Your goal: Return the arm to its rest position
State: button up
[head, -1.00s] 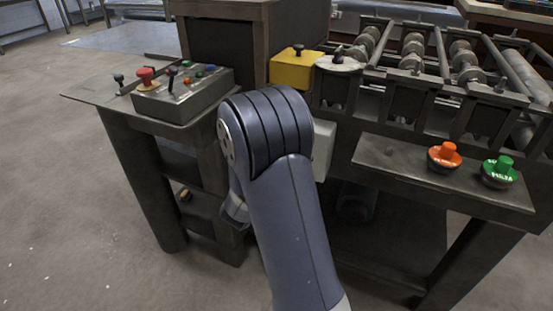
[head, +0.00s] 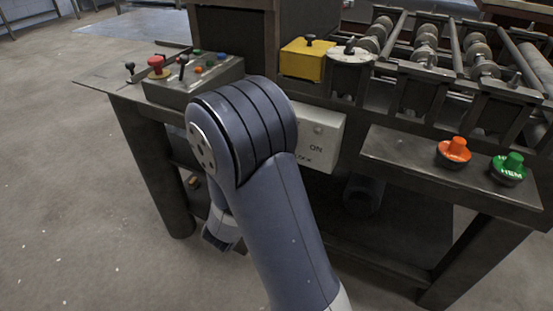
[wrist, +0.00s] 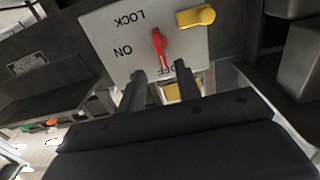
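My arm (head: 285,225) rises from the bottom of the head view and bends at a large dark joint in front of the bench. My gripper is hidden in the head view. In the wrist view my gripper (wrist: 159,82) shows two dark fingers set apart, with nothing held between them. Beyond the fingertips is a pale switch box (wrist: 110,32) marked LOCK and ON, seen upside down. It carries a red lever (wrist: 160,45) and a yellow knob (wrist: 196,16). The red lever appears between the fingertips; I cannot tell the distance. The box also shows beside my arm in the head view (head: 322,135).
A control box (head: 190,85) with a red mushroom button (head: 157,66) stands on the bench's left. A yellow box (head: 302,62) and rollers (head: 425,45) are behind. An orange button (head: 454,151) and a green button (head: 509,166) sit on the right ledge. Floor at left is clear.

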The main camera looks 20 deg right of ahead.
jog(key=shift+s+a, duration=0.4)
jog(key=shift+a, duration=0.1)
jog(key=b+x, duration=0.1)
jog(key=x, duration=1)
jog(key=shift+a, duration=0.1)
